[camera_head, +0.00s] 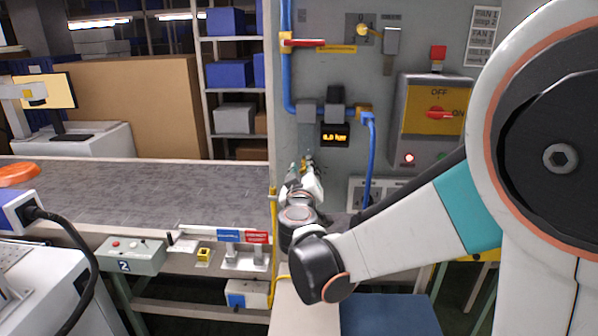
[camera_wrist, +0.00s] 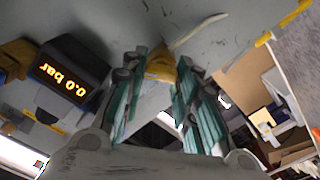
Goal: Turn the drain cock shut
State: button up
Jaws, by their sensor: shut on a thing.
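The drain cock appears as a small yellow piece on the grey wall panel; in the wrist view its yellow part (camera_wrist: 161,63) lies between my fingertips. My gripper (camera_wrist: 166,82) is shut on it, with the teal finger pads on either side.
The pressure display (camera_head: 334,138) reads 0.0 bar. A blue pipe (camera_head: 287,75) with a red-handled valve (camera_head: 304,42) and a blue hose (camera_head: 371,160) run nearby. A yellow switch box (camera_head: 433,105) is to the right. The conveyor belt (camera_head: 140,190) lies left.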

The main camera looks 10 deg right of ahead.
jog(key=n, duration=0.5)
jog(key=shift+a+f+n, duration=0.1)
jog(key=shift+n, duration=0.3)
jog(key=n, duration=0.5)
jog(key=shift+f+n, duration=0.15)
jog(key=shift+n, duration=0.25)
jog(key=o, duration=1.1)
jog(key=shift+c, duration=0.2)
